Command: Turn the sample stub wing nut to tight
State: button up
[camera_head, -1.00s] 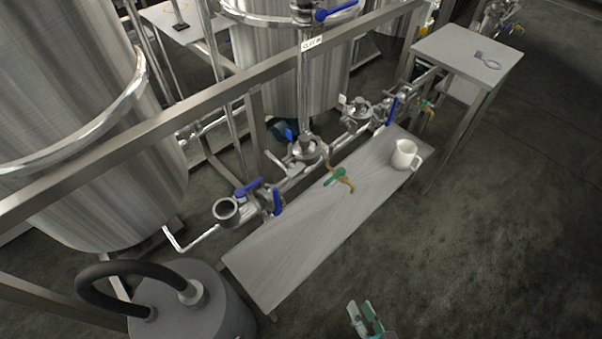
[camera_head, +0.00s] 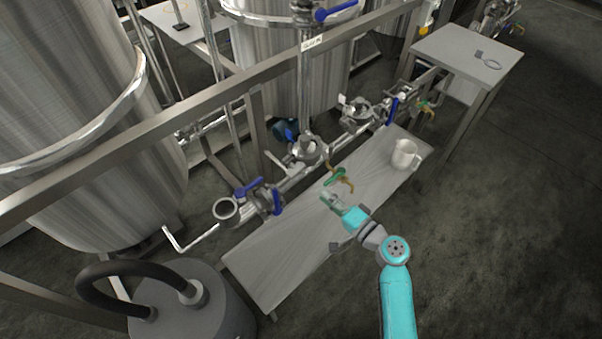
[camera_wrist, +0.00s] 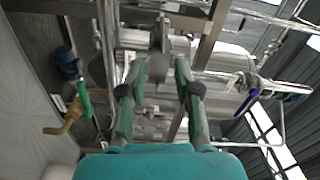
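My gripper (camera_head: 331,198) is in front of the pipework in the head view, over the bench. In the wrist view its two green fingers (camera_wrist: 159,72) are apart, with a visible gap. A narrow metal fitting (camera_wrist: 160,38) shows ahead, between the fingertips in the picture. It may be the sample stub clamp with its wing nut, but I cannot make out the wings or whether the fingers touch it. The green-handled brass tap (camera_head: 338,179) is just beyond my gripper; it also shows at the left of the wrist view (camera_wrist: 68,118).
The steel bench (camera_head: 262,262) runs below the pipes, with a white jug (camera_head: 405,156) at its right. Blue-handled valves (camera_head: 262,192) are to the left. A steel rail (camera_head: 190,103) crosses above. A side table (camera_head: 452,50) stands at upper right. Open floor lies at right.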

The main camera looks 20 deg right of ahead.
aim_at(294, 167)
jog(key=x, duration=1.1)
jog(key=shift+r, duration=0.2)
jog(key=shift+d, duration=0.1)
grip_shut()
